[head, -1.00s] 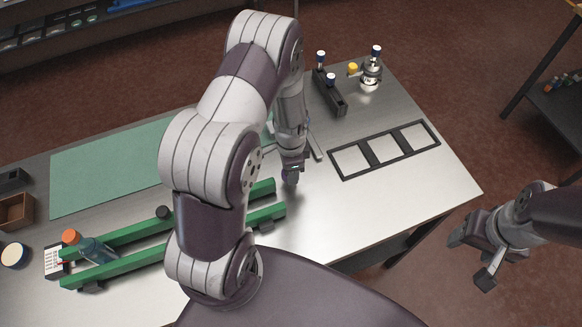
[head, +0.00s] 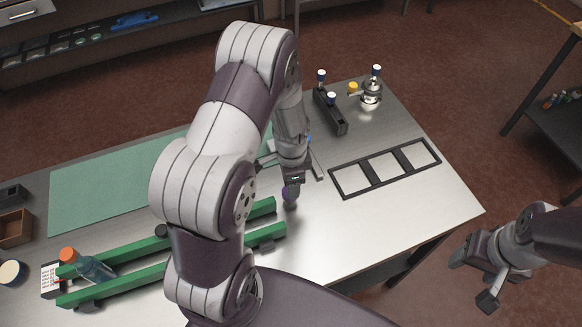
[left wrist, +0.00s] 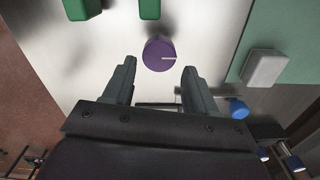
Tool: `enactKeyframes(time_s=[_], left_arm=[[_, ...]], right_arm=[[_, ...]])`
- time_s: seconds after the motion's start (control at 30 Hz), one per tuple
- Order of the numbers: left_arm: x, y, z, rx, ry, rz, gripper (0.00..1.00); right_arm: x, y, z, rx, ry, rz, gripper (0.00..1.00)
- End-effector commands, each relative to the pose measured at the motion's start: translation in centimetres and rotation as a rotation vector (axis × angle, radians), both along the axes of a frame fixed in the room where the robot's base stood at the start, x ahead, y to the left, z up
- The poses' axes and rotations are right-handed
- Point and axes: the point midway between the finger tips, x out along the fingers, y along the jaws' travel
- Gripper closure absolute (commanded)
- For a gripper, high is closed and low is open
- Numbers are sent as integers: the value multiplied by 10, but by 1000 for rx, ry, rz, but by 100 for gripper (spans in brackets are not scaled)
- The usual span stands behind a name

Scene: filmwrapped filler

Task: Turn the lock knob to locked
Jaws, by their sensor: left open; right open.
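The purple round knob (left wrist: 158,54) has a white line on its face that points right in the left wrist view. In the head view, only a small part of the purple knob (head: 289,194) shows below my left gripper (head: 292,182). In the left wrist view my left gripper (left wrist: 160,72) is open, its two fingers on either side of the knob's near side and apart from it. Nothing is between them. My right gripper (head: 472,279) is open and empty, off the table's right edge.
Green rails (head: 262,235) lie left of the knob, with a bottle (head: 92,266) at their left end. A framed tray (head: 365,187) and a dark block with blue-topped pegs (head: 331,112) are to the right. A green mat (head: 100,178) lies behind. A blue cap (left wrist: 238,108) shows in the wrist view.

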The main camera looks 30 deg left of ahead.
Motion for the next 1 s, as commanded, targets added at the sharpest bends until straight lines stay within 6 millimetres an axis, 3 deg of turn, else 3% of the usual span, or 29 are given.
enactKeyframes(time_s=[0.2, 0.4, 1.0], left_arm=[[2, 1, 57, 1, -9, 0, 43], [1, 1, 89, 0, -5, 0, 43], [0, 1, 95, 0, -4, 20, 43]], right_arm=[[0, 0, -12, 0, 0, 0, 39], [0, 0, -16, 0, 0, 0, 39], [0, 0, -15, 0, 0, 0, 39]])
